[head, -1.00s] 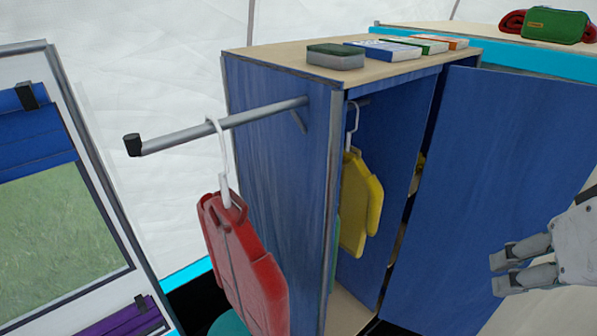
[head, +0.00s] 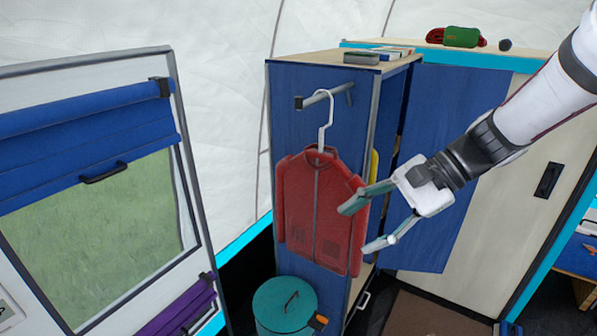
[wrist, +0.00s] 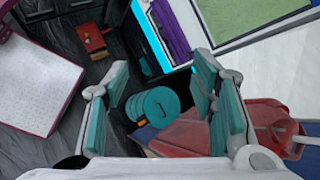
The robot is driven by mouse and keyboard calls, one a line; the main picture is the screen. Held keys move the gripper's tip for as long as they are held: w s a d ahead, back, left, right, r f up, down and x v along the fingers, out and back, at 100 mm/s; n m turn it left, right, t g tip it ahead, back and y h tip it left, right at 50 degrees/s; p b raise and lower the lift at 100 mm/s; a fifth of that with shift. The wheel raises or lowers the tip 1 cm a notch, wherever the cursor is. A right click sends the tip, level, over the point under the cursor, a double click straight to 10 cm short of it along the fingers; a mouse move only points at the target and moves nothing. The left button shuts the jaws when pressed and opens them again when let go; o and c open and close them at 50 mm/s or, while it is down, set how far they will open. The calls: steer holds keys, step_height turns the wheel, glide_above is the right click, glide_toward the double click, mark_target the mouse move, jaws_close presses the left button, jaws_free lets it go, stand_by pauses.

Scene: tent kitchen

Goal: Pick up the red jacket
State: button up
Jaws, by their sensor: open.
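The red jacket (head: 312,214) hangs on a white hanger (head: 323,122) from the grey rail (head: 318,98) on the side of the blue wardrobe. It hangs upright with its front facing me. My gripper (head: 358,228) is open beside the jacket's right edge in the head view, with its upper finger close to or overlapping the sleeve. I cannot tell whether it touches. In the wrist view the jacket (wrist: 185,138) lies partly behind and beyond the right finger of my open gripper (wrist: 163,100).
A teal lidded bin (head: 284,306) stands below the jacket. The blue wardrobe (head: 288,88) is open, with a yellow garment (head: 374,165) inside and its blue door (head: 462,110) swung right. A window panel with a blue blind (head: 90,140) stands at left.

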steer(key=w+d+f+m+t+y, duration=0.35)
steer(key=w+m, duration=0.25)
steer(key=w, duration=0.2)
steer(key=m+t+y, duration=0.2)
steer(key=m+t, duration=0.5)
steer(key=m, duration=0.1)
glide_toward(344, 195)
steer(key=shift+g+h, duration=0.25)
steer(key=w+a, duration=0.2)
steer(key=w, duration=0.1)
steer(key=w+a+p, duration=0.1)
steer(key=shift+w+a+f, duration=0.15)
steer(key=shift+w+f, duration=0.15)
steer(key=p+x, duration=0.1)
steer(key=x, duration=0.3)
steer(key=shift+a, duration=0.2)
steer(key=shift+w+a, duration=0.35)
steer(key=shift+w, duration=0.05)
jaws_close()
